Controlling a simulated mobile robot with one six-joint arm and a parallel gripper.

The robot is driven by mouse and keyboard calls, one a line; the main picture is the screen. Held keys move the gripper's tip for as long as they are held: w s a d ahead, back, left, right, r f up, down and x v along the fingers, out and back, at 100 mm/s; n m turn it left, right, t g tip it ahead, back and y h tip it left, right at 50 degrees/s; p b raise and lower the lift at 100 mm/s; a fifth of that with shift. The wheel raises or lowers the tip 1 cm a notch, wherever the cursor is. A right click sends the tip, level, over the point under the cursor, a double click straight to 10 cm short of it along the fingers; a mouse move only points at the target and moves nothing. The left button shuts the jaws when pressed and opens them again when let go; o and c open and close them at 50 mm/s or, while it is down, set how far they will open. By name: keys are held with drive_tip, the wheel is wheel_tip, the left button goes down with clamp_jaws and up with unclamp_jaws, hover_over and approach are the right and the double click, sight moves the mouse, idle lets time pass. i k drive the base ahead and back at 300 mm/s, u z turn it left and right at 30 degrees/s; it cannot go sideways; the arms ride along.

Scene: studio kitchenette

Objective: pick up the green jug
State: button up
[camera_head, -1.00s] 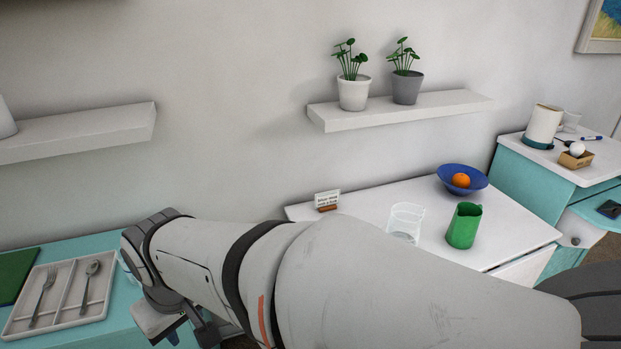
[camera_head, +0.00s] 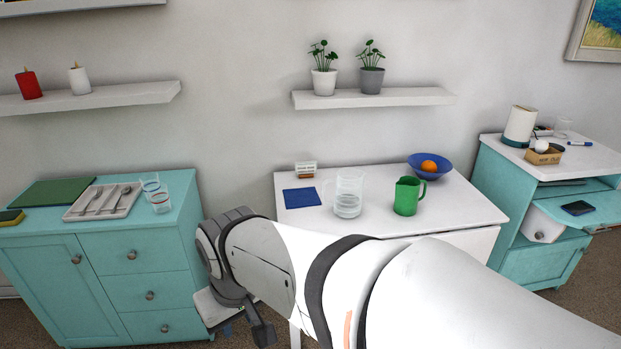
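The green jug (camera_head: 407,197) stands upright on the white table (camera_head: 455,204), with its handle towards the right. A clear glass jug (camera_head: 347,196) stands just to its left. My arm reaches across the lower part of the view, in front of the table. My gripper (camera_head: 240,325) is at the lower left end of the arm, between the teal cabinet and the table, apart from the green jug. Its fingers are partly hidden, and I cannot tell whether it is open or shut.
A blue bowl (camera_head: 431,166) with an orange (camera_head: 428,166) stands behind the green jug. A teal cabinet (camera_head: 130,246) stands left, a teal unit (camera_head: 541,262) right. A shelf (camera_head: 375,98) hangs above.

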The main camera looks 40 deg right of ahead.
sight(406, 191)
drive_tip(key=u, duration=0.45)
drive_tip(key=k, duration=0.15)
drive_tip(key=z, duration=2.05)
drive_tip(key=i, duration=1.5)
drive_tip(key=z, duration=0.05)
